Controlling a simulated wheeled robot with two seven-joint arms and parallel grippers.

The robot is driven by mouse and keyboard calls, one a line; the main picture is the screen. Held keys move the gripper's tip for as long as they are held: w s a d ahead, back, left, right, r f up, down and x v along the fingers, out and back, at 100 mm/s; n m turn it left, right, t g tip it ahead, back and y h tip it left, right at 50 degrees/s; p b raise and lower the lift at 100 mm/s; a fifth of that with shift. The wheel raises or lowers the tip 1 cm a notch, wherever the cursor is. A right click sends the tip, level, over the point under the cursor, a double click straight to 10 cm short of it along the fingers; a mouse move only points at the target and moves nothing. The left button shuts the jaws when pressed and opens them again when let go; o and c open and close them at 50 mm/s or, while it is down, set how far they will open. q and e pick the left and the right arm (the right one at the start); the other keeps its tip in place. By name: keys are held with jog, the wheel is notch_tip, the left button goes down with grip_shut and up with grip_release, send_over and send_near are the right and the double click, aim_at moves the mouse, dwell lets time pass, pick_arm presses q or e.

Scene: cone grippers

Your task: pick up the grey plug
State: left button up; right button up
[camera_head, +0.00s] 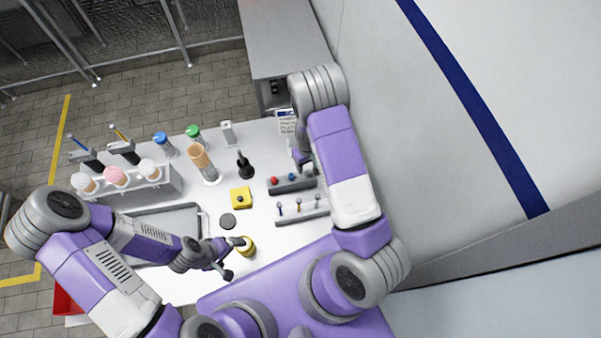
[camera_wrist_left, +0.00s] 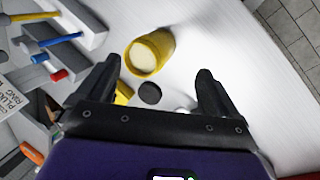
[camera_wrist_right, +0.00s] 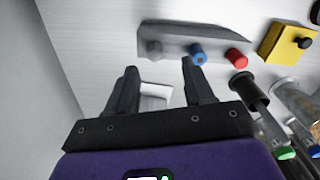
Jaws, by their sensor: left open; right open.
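The grey plug (camera_wrist_right: 154,47) stands at the left end of a grey block (camera_wrist_right: 175,38) in the right wrist view, beside a blue plug (camera_wrist_right: 197,53) and a red plug (camera_wrist_right: 236,57). My right gripper (camera_wrist_right: 158,66) is open and empty. Its fingers point towards the block, with the grey plug ahead between the tips. My left gripper (camera_wrist_left: 158,68) is open beside a yellow cylinder (camera_wrist_left: 150,52), which also shows in the head view (camera_head: 246,246).
A second block (camera_head: 300,208) with several small pegs lies just in front of the plug block. A yellow block (camera_head: 241,198), a dark disc (camera_head: 228,220) and a black holder (camera_head: 245,164) stand to its left. A cone rack (camera_head: 150,190) and tray are further left.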

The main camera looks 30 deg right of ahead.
aim_at(309, 171)
jog(key=shift+d+f, duration=0.25)
jog(key=shift+f, duration=0.65)
jog(key=f+b, duration=0.1)
jog(key=f, duration=0.1)
jog(key=f+b, duration=0.2)
jog(key=shift+d+f, duration=0.2)
jog(key=shift+f, duration=0.05)
jog(key=shift+r, duration=0.1)
grip_shut()
